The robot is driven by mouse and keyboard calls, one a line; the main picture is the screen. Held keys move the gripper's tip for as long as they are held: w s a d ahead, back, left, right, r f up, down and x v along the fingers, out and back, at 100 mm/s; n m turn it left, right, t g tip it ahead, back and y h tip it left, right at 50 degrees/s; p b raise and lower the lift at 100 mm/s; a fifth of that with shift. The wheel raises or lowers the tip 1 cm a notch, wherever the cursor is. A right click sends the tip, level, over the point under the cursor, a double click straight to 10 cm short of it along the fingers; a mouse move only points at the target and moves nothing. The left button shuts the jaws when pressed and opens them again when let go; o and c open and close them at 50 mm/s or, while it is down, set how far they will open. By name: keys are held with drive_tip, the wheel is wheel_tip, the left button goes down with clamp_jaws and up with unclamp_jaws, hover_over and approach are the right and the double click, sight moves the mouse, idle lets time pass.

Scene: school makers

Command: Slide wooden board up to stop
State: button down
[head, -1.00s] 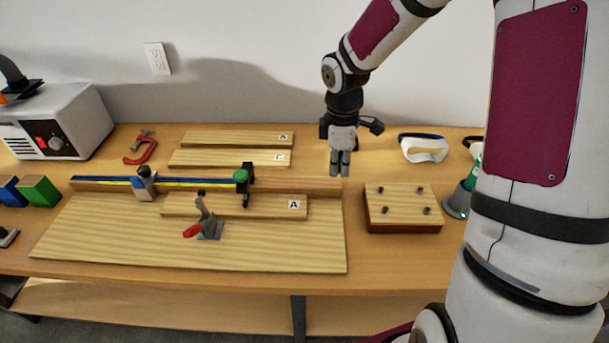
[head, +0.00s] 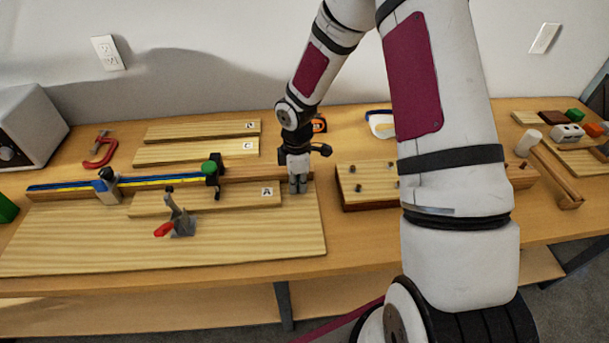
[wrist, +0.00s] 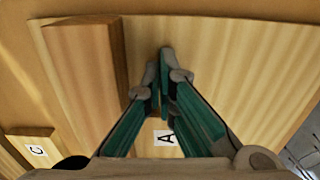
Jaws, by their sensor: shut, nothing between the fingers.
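The wooden board marked A (head: 230,200) lies flat on the large base panel (head: 90,240), along the front of a wooden fence (head: 60,192) with a blue and yellow scale. Its A label also shows in the wrist view (wrist: 163,138). A grey and blue stop block (head: 106,187) sits on the fence, left of the board's left end. A black bracket with a green knob (head: 212,172) sits over the fence and board. My gripper (head: 298,190) is shut and empty, low over the panel just beyond the board's right end. I cannot tell whether it touches the board.
A toggle clamp with a red handle (head: 180,222) stands in front of the board. Behind the fence lie board C (head: 190,152) and another board (head: 195,130), with a red clamp (head: 101,151) to their left. A pegged wooden block (head: 365,180) stands to the right.

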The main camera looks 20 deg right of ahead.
sight(284, 192)
drive_tip(key=shift+w+a, duration=0.2)
drive_tip(key=shift+a, duration=0.3)
drive_tip(key=shift+w+a, duration=0.15)
drive_tip(key=shift+a, duration=0.35)
drive_tip(key=shift+w+a, duration=0.2)
drive_tip(key=shift+a, duration=0.3)
drive_tip(key=shift+w+a, duration=0.15)
drive_tip(key=shift+a, duration=0.35)
drive_tip(key=shift+s+d, duration=0.1)
drive_tip(key=shift+d, duration=0.05)
